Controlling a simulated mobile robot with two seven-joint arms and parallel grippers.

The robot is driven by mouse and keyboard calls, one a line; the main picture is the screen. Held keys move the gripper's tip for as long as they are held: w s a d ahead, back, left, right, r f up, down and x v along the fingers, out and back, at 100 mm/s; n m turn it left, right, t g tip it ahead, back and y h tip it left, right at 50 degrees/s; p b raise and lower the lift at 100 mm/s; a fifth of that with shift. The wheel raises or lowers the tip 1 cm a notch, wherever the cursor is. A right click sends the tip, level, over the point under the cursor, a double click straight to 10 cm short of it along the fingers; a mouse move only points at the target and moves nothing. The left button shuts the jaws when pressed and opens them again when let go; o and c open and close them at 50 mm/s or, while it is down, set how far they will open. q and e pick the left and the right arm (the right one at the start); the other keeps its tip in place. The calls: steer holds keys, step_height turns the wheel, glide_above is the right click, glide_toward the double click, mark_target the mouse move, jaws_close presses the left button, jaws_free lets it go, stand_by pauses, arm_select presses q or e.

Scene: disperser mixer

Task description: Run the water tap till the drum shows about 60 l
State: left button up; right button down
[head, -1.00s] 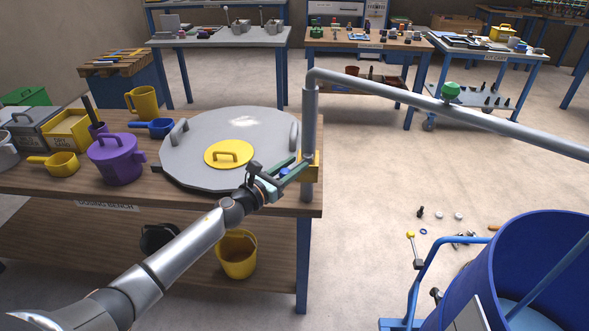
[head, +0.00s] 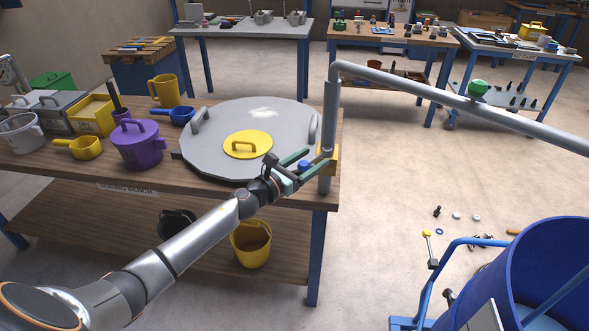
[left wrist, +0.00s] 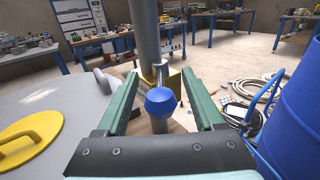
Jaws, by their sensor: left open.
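The water tap has a blue knob (left wrist: 160,101) on a yellow block (head: 333,160) at the standing grey pipe (head: 329,120). My left gripper (head: 306,157) is open at the tap, and its two fingers stand on either side of the blue knob in the left wrist view (left wrist: 165,92). I cannot tell whether they touch it. The blue drum (head: 545,262) stands at the lower right, with pale blue inside low down. I cannot read a level on it. My right gripper is not in view.
The dosing bench (head: 60,170) carries a large grey lid (head: 215,155) with a yellow cap (head: 247,144), a purple pot (head: 139,147) and several scoops. A blue trolley frame (head: 425,290) stands by the drum. Small parts lie on the floor between bench and drum.

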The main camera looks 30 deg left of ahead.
arm_select(q)
steer(key=b+v, duration=0.1)
steer(key=v, duration=1)
steer(key=shift+s+b, duration=0.35)
steer(key=shift+s, duration=0.05)
steer(key=shift+r, duration=0.1)
stand_by(0.5)
steer(key=shift+b, duration=0.85)
steer(key=shift+w, duration=0.15)
